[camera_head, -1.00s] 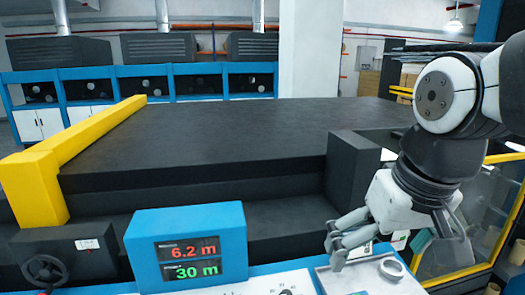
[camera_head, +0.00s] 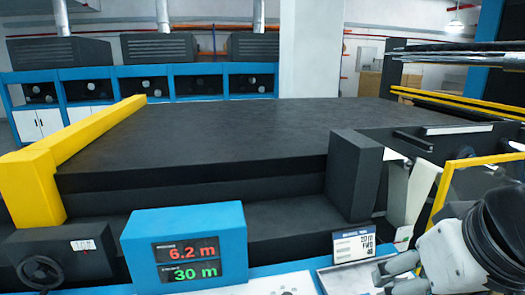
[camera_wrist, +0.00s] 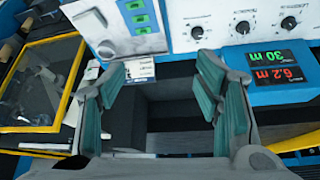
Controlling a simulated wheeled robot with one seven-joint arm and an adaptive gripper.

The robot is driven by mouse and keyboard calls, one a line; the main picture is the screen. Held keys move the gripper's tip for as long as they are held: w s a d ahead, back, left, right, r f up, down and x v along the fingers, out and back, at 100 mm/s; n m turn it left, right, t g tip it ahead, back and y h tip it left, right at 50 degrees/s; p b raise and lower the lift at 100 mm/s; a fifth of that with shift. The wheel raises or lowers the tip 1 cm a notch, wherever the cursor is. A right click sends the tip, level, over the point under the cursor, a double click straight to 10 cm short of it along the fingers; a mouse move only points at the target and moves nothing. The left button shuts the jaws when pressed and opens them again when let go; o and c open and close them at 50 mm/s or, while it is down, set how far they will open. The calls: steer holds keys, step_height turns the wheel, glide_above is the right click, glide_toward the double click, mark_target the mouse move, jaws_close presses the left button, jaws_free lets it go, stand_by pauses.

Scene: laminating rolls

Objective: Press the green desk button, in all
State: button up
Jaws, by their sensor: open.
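I cannot tell which is the desk button. A round metal part (camera_wrist: 106,48) lies beside them. My gripper (camera_wrist: 160,72) is open and empty, its teal-padded fingers apart below the panel in that view. In the head view my gripper (camera_head: 382,275) is at the lower right, by the desk; the green buttons are not visible there.
A blue display box (camera_head: 186,247) reading 6.2 m and 30 m stands on the desk. A label card (camera_head: 355,244) stands near my gripper. Several dark knobs (camera_wrist: 242,27) line the panel. A yellow-framed guard (camera_head: 440,190) is at the right; a large black machine bed (camera_head: 230,145) lies behind.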

jaws_close()
stand_by(1.2)
